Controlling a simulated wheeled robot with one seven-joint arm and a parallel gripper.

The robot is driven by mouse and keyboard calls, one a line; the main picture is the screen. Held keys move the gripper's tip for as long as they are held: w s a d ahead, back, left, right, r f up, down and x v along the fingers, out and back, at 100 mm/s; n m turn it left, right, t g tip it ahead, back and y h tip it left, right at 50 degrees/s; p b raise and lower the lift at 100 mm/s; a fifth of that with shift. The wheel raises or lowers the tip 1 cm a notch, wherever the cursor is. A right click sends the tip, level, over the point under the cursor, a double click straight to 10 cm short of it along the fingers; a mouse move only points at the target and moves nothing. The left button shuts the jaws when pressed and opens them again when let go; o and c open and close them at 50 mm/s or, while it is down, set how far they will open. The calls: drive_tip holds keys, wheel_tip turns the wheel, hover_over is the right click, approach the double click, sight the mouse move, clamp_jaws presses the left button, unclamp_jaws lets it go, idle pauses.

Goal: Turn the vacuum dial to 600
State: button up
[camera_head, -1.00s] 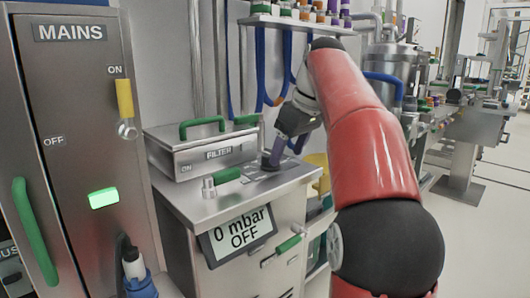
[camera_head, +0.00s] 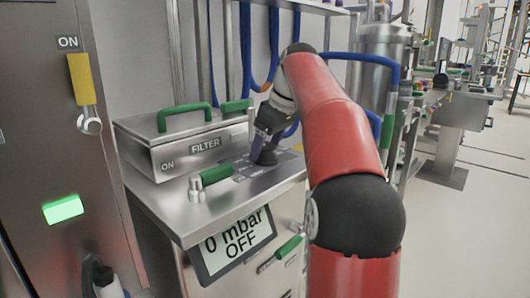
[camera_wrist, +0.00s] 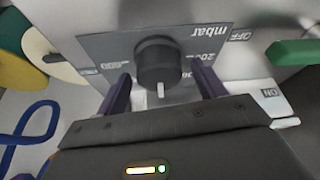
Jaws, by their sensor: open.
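The vacuum dial (camera_wrist: 156,62) is a round black knob with a pale pointer mark, on a grey scale plate (camera_wrist: 108,45) marked "mbar", with a partly hidden "200" beside the knob. In the wrist view my gripper (camera_wrist: 163,82) is open, with one purple finger on each side of the dial and a gap to it. In the head view my gripper (camera_head: 266,150) points down over the top of the steel cabinet (camera_head: 205,222), at the dial (camera_head: 264,156). The cabinet's display (camera_head: 235,243) reads "0 mbar OFF".
A filter box (camera_head: 185,145) with a green handle (camera_head: 184,115) stands left of my gripper. A green-handled lever (camera_head: 214,174) lies in front of it on the cabinet top. A mains cabinet (camera_head: 50,140) with a yellow switch handle (camera_head: 81,79) stands at the left.

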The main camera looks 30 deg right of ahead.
drive_tip(key=shift+w+a+f, duration=0.1)
drive_tip(key=shift+w+f, duration=0.05)
drive_tip(key=shift+f, duration=0.3)
drive_tip(key=shift+c, duration=0.4)
drive_tip(key=c, duration=0.9)
